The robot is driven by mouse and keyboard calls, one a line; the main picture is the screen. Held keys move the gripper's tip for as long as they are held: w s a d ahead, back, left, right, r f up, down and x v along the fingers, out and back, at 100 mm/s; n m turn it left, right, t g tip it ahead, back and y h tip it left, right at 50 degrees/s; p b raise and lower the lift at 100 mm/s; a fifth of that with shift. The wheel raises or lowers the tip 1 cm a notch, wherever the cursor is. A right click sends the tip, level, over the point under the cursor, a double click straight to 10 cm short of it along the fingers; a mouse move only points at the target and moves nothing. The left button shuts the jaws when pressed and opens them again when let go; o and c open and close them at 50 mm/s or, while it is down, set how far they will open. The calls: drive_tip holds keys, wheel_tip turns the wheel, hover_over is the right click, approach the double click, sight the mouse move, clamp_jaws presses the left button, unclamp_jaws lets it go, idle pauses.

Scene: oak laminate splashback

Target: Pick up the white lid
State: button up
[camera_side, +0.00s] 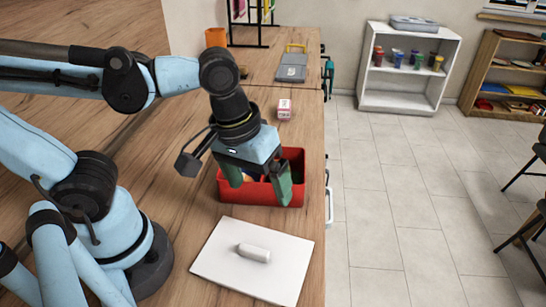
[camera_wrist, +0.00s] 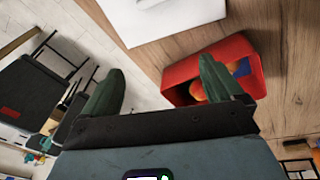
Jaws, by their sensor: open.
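The white lid (camera_side: 215,262) is a flat square plate lying on the wooden counter, with a white bar-shaped handle (camera_side: 253,252) on its top. Part of the lid (camera_wrist: 190,18) shows at the top of the wrist view, with the handle cut by the frame's edge. My gripper (camera_side: 258,187) is open and empty, with its green fingers pointing down over the red bin behind the lid. In the wrist view the gripper's fingers (camera_wrist: 160,78) are spread wide, apart from the lid.
The red bin (camera_side: 262,194) holds orange, blue and yellow items. The counter's right edge is close to the lid and bin.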

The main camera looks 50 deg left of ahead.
drive_tip(key=n+g+y, duration=0.1)
drive_tip(key=n+g, duration=0.1)
hover_over(253, 249)
drive_tip(key=shift+s+f, duration=0.15)
drive_tip(key=shift+f, duration=1.45)
drive_tip(key=shift+s+f, duration=0.15)
drive_tip(key=shift+f, duration=1.4)
drive_tip(key=shift+w+d+f, duration=0.1)
drive_tip(key=shift+w+f, duration=0.05)
drive_tip(key=shift+f, duration=0.55)
drive_tip(key=shift+w+f, duration=0.15)
drive_tip(key=shift+f, duration=1.75)
drive_tip(key=c, duration=1.1)
drive_tip(key=shift+c, duration=0.2)
drive_tip(key=shift+r, duration=0.2)
